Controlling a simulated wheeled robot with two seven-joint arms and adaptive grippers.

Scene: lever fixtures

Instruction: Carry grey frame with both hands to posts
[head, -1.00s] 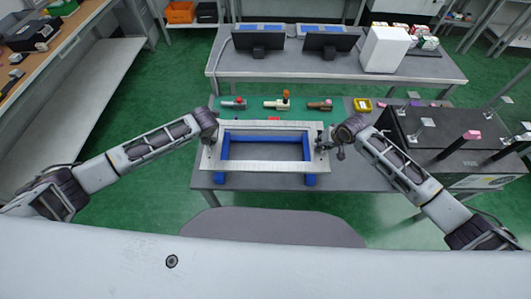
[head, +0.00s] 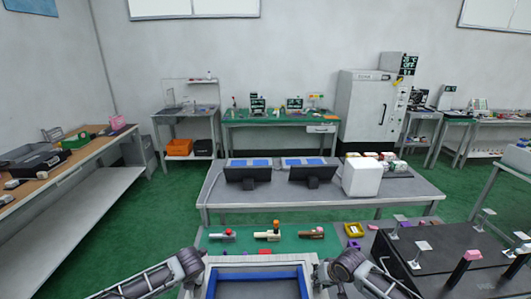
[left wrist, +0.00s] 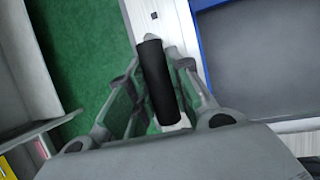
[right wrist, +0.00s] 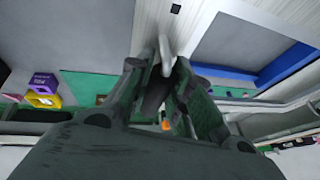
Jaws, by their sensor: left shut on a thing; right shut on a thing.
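The pale grey frame (head: 240,259) is at the bottom of the head view, with blue (head: 258,275) showing inside its opening; its near side is cut off. My left gripper (left wrist: 158,75) is shut on the frame's left side, at a black grip (left wrist: 157,82) beside the pale bar (left wrist: 184,30). My right gripper (right wrist: 165,75) is shut on the frame's right side, near the pale bar (right wrist: 185,25); its fingertips are partly hidden.
A green mat (head: 215,245) with several small lever fixtures (head: 268,236) lies just behind the frame. A grey table (head: 300,198) with two screens and a white box (head: 362,177) stands beyond. Green floor is open at the left.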

